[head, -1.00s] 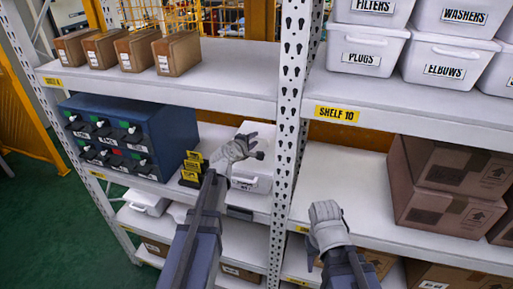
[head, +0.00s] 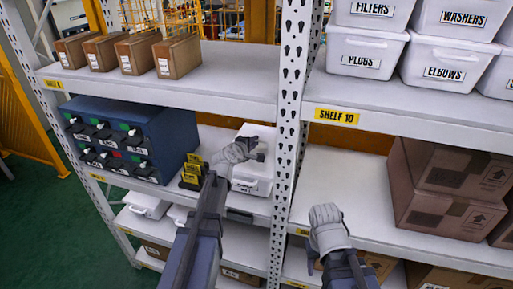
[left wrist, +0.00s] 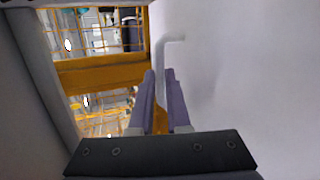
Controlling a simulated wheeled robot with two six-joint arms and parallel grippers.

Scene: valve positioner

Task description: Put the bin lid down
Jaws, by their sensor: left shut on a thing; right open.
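The white bin (head: 250,188) with a label on its front stands on the middle shelf, right of the blue drawer cabinet. Its white lid (head: 258,133) lies over it, partly hidden by my left gripper (head: 261,152). In the left wrist view the lid (left wrist: 240,80) is a broad pale surface, and my left gripper (left wrist: 160,85) is shut on its thin raised handle (left wrist: 163,52). I cannot tell whether the lid touches the bin's rim all round. My right gripper (head: 325,213) is open and empty in front of the right-hand shelf.
A perforated white upright (head: 290,110) stands close right of the bin. The blue drawer cabinet (head: 135,135) and yellow tags (head: 193,172) are to its left. Brown boxes (head: 450,190) sit at the right. The shelf surface (head: 345,185) beside them is clear.

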